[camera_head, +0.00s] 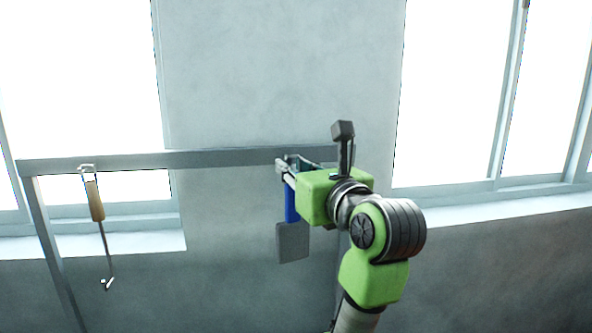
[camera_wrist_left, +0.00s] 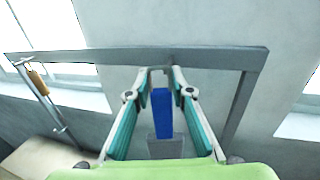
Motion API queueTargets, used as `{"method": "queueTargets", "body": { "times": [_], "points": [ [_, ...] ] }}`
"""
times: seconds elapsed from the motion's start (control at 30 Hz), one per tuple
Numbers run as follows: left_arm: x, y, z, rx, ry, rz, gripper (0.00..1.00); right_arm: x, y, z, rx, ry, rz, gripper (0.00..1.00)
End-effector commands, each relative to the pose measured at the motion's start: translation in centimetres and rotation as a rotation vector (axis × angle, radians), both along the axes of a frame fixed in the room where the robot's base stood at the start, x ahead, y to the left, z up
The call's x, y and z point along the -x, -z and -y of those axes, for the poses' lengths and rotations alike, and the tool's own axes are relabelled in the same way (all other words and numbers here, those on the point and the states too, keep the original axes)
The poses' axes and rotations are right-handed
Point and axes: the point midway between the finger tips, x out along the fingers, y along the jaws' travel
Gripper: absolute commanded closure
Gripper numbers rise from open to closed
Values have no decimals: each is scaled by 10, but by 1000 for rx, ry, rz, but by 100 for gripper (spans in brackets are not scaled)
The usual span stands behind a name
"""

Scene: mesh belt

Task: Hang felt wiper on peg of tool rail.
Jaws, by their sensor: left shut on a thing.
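The felt wiper has a blue handle (camera_head: 291,205) and a flat grey pad (camera_head: 293,242), and it hangs pad-down below my left gripper (camera_head: 284,165). My left gripper is shut on its upper end, right at the tool rail (camera_head: 210,158). In the left wrist view the blue handle (camera_wrist_left: 162,110) shows between the fingers, with a grey loop-like piece (camera_wrist_left: 158,71) at the fingertips. That piece is at the rail in the picture; I cannot tell whether it is around a peg. The peg here is hidden or unclear. My right gripper is not in view.
A wooden-handled tool (camera_head: 95,200) with a thin shaft hangs from the rail's left end. The rail stands on slanted legs (camera_head: 56,255) before a grey wall (camera_head: 280,70) between bright windows. The rail between that tool and my gripper is clear.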

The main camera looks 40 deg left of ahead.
Motion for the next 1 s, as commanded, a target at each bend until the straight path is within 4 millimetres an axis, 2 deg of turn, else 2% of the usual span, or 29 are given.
{"method": "queueTargets", "body": {
  "times": [0.27,0.83,1.0],
  "points": [
    [-10,1,-14,-2,-2,0,100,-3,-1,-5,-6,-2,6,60],
    [-31,3,-41,-1,-3,0,100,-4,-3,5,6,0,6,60],
    [-37,10,-46,2,0,1,100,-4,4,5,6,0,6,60]
  ]
}}
